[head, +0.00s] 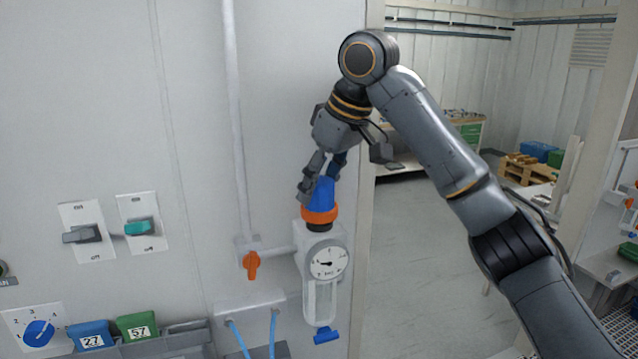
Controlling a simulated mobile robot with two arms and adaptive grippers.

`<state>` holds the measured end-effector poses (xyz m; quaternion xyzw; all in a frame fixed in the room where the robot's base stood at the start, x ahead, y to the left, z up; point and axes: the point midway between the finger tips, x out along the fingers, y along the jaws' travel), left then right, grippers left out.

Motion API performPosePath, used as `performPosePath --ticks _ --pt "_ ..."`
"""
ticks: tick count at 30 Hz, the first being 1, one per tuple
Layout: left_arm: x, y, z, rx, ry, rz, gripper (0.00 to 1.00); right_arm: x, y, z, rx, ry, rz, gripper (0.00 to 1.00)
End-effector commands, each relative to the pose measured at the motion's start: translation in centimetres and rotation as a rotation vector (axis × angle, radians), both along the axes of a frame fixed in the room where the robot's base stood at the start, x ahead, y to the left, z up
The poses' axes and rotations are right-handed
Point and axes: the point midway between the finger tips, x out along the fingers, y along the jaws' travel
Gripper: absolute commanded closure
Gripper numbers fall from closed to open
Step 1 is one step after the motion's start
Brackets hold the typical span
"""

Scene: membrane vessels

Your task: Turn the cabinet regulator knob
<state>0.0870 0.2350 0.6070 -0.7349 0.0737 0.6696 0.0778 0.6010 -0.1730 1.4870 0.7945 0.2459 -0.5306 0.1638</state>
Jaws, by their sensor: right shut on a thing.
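The regulator (308,262) is mounted on the wall panel, with a round pressure gauge (327,262) and a clear bowl below it. Its blue knob (322,192) sits on top, above an orange ring (319,215). My right gripper (321,182) comes down from above and is shut on the blue knob, with its fingers on the knob's sides. The fingers cover the upper part of the knob. My left gripper is not in view.
An orange valve handle (251,265) is on the pipe just left of the regulator. Two switches (82,235) and a blue dial (39,333) are further left. Blue and green numbered boxes (138,327) stand below. A doorway opens at right onto clear floor (425,260).

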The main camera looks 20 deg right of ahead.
Motion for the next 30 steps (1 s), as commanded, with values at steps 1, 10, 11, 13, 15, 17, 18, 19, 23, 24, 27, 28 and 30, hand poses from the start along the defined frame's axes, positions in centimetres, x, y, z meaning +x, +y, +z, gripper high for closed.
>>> performPosePath --ticks 1,10,11,13,15,17,18,19,23,24,27,28,30 --pt "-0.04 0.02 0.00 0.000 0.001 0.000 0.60 0.00 -0.01 0.00 0.001 0.002 0.025 0.84" --pt "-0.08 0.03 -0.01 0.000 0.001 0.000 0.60 -0.01 -0.02 -0.01 -0.002 0.001 0.124 0.84" --pt "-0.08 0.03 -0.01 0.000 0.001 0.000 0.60 -0.01 -0.02 -0.01 -0.002 0.001 0.130 0.84" --pt "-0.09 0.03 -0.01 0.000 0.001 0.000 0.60 -0.01 -0.02 -0.01 -0.001 0.001 0.136 0.84" --pt "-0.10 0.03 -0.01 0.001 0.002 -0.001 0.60 -0.01 -0.02 -0.01 -0.001 0.002 0.141 0.84" --pt "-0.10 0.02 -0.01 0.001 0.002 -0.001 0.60 -0.02 -0.02 -0.01 -0.001 0.001 0.142 0.84" --pt "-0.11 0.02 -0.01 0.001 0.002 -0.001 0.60 -0.02 -0.02 -0.01 -0.002 0.001 0.143 0.84" --pt "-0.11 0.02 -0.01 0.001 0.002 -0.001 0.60 -0.02 -0.02 -0.01 -0.002 0.001 0.143 0.84" --pt "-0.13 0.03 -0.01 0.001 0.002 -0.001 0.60 -0.02 -0.02 -0.01 -0.001 0.001 0.142 0.84" --pt "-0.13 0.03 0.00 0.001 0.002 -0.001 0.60 -0.02 -0.02 -0.01 -0.001 0.001 0.142 0.84" --pt "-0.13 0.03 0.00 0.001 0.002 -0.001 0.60 -0.02 -0.02 -0.01 -0.001 0.001 0.142 0.42" --pt "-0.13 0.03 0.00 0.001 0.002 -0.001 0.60 -0.02 -0.02 -0.01 -0.001 0.001 0.142 0.36" --pt "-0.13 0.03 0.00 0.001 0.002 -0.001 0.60 -0.01 -0.02 -0.01 -0.001 0.001 0.142 0.29"
